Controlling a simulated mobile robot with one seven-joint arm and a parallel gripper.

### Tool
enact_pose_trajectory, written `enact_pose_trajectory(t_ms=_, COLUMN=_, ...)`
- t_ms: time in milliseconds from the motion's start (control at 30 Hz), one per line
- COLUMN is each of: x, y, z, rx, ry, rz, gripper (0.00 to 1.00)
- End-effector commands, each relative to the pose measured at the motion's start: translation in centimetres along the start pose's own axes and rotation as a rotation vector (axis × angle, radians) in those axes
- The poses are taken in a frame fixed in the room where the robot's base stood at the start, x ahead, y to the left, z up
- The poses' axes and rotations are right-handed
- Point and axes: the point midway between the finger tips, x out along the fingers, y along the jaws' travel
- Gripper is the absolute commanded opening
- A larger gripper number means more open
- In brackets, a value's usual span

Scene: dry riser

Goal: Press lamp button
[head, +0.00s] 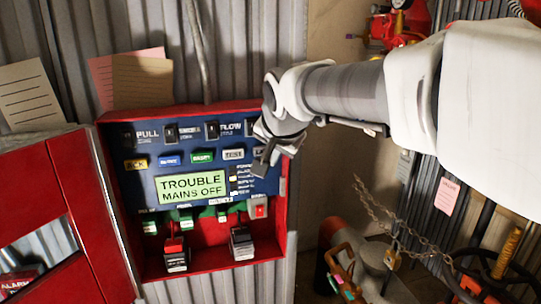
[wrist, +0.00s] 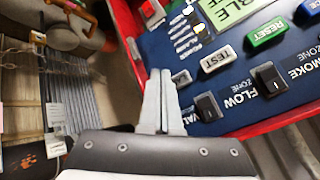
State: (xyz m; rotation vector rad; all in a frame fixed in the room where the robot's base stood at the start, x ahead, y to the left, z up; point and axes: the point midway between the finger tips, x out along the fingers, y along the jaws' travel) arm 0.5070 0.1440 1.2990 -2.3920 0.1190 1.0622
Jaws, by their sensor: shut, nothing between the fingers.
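A blue control panel (head: 148,188) sits in a red box, with a row of coloured buttons across it.
The green RESET button (wrist: 266,33) and black rocker switches (wrist: 207,107) are close to my fingers. A lit display (head: 192,187) reads TROUBLE MAINS OFF. The box's red rim (head: 285,215) stands at the right. Pipes and a chain (head: 385,215) are at the lower right.

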Motion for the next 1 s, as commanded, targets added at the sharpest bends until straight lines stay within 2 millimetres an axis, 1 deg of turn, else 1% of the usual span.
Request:
enact_pose_trajectory(t_ms=100, x=-0.7, y=0.8, z=0.8, rx=0.0, ry=0.001, rz=-0.001, gripper=0.0)
enact_pose_trajectory(t_ms=333, x=-2.0, y=1.6, z=1.6, rx=0.0, ry=0.001, rz=0.0, gripper=0.0)
enact_pose_trajectory(t_ms=1000, x=-2.2, y=1.8, z=1.7, rx=-0.003, ry=0.0, rz=0.002, gripper=0.0)
